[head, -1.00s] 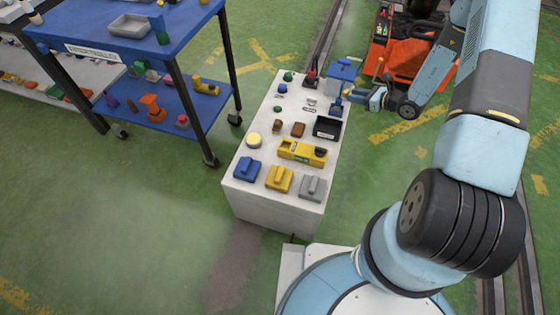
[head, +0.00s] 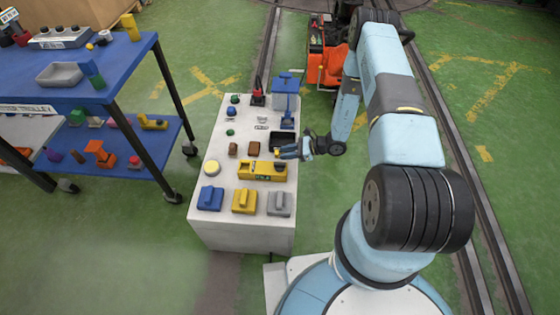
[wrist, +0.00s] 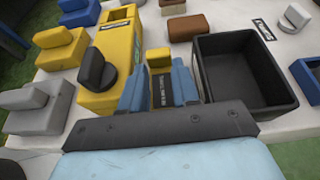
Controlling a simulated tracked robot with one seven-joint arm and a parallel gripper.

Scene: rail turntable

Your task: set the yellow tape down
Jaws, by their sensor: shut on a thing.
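My gripper (head: 283,153) is over the white-topped bench, beside the black open bin and behind the yellow box with the black knob. In the wrist view its two blue fingers (wrist: 159,85) are shut on a small yellow block-like piece, the yellow tape (wrist: 158,56), at the fingertips. In the head view the tape is a small yellow spot (head: 277,153) at the gripper's tip. A dark label strip shows between the fingers. I cannot tell whether the tape touches the bench top.
The black bin (wrist: 240,72) is close right of the fingers in the wrist view. The yellow box (wrist: 112,60) is close left. Brown blocks (head: 253,148), blue, yellow and grey handled pieces (head: 243,201) stand on the bench (head: 205,235). A blue trolley (head: 120,75) is at left.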

